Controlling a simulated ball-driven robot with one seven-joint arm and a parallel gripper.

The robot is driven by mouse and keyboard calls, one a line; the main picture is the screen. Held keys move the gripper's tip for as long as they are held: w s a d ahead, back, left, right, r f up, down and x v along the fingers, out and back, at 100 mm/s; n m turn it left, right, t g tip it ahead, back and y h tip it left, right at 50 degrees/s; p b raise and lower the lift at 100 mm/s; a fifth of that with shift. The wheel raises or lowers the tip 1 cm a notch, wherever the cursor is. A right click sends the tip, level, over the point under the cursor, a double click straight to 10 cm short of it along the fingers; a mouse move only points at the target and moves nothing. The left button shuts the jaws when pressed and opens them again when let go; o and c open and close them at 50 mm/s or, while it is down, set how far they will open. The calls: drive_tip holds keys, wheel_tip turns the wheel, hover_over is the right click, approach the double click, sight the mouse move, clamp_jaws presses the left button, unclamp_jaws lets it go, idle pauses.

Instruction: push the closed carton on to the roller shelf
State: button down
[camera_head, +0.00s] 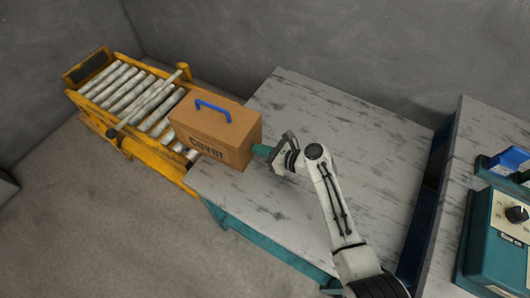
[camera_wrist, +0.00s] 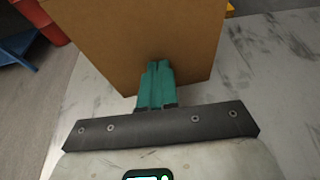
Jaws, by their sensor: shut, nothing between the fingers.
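The closed carton (camera_head: 212,128) is a brown box with a blue handle on top and dark lettering on its side. In the head view its left part reaches over the near end of the roller shelf (camera_head: 130,95), and its right part is over the grey table. The shelf has a yellow frame and pale rollers. My gripper (camera_head: 262,151) is shut and empty, with its teal fingertips at the carton's right face. In the wrist view the fingers (camera_wrist: 158,70) point at the carton's plain face (camera_wrist: 140,35) and appear to touch it.
The grey worn table (camera_head: 350,140) is clear to the right of the carton. A second bench at the right edge carries a teal control box (camera_head: 500,235) with a dial and a blue item (camera_head: 508,160). Grey walls stand behind. The rollers left of the carton are empty.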

sight(250, 144)
drive_tip(key=shift+w+a+b, duration=0.65)
drive_tip(key=shift+w+a, duration=0.65)
drive_tip(key=shift+a, duration=0.3)
drive_tip(key=shift+a+f, duration=0.1)
drive_tip(key=shift+w+a+f+b, duration=0.1)
drive_tip(key=shift+w+a+b, duration=0.5)
drive_tip(key=shift+w+a, duration=0.15)
drive_tip(key=shift+w+a+r+b, duration=0.2)
drive_tip(key=shift+w+a+b, duration=1.4)
drive_tip(key=shift+w+a, duration=0.5)
